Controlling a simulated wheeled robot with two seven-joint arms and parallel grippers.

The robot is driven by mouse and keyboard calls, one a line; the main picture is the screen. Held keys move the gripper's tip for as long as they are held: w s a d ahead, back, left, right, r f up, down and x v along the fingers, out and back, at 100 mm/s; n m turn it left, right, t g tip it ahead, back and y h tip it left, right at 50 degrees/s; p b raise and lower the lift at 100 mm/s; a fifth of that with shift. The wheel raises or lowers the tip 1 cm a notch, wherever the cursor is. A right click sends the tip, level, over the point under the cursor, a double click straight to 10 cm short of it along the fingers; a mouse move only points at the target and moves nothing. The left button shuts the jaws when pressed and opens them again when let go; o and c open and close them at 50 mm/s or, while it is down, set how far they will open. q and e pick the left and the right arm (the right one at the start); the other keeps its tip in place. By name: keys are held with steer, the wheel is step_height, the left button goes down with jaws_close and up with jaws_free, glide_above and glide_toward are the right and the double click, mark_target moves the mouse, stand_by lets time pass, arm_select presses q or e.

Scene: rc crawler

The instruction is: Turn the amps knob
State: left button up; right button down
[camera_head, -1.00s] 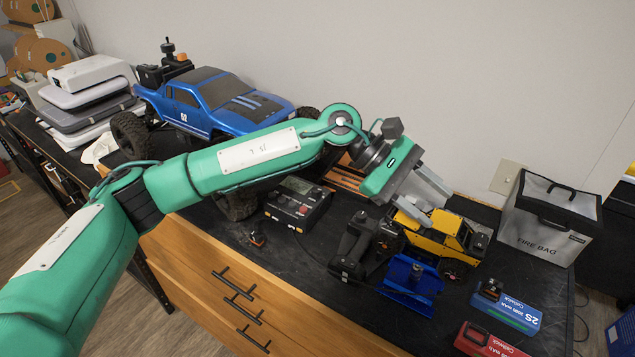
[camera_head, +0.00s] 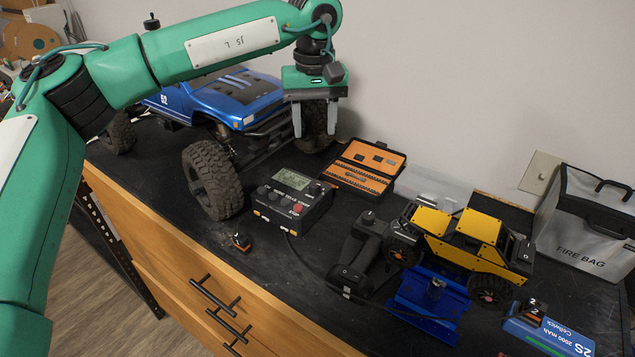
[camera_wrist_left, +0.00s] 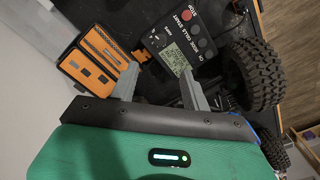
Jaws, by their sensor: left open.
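The charger (camera_head: 290,202) is a black box with a small grey screen, several dark knobs or buttons and a red button, on the dark bench top. It also shows in the left wrist view (camera_wrist_left: 182,38), with a red STOP button and labels such as MODE, CELLS and START. My left gripper (camera_head: 314,135) points down, open and empty, above and behind the charger. In the left wrist view its two fingers (camera_wrist_left: 159,76) are spread, near the charger's screen end. My right gripper is not in view.
An orange-lined tool case (camera_head: 365,166) lies open right of the charger. The blue truck (camera_head: 225,100) with big tyres stands close on the left. A black transmitter (camera_head: 358,250), yellow crawler (camera_head: 460,238), blue stand (camera_head: 430,300) and fire bag (camera_head: 585,225) are to the right.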

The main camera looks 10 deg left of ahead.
mark_target(315, 183)
arm_select(q)
step_height(315, 183, down, 5)
steer(key=shift+s+p, duration=0.1)
steer(key=shift+p, duration=0.95)
step_height(315, 183, down, 8)
steer(key=shift+r+p, duration=0.25)
steer(key=shift+p, duration=0.95)
steer(key=shift+f, duration=0.55)
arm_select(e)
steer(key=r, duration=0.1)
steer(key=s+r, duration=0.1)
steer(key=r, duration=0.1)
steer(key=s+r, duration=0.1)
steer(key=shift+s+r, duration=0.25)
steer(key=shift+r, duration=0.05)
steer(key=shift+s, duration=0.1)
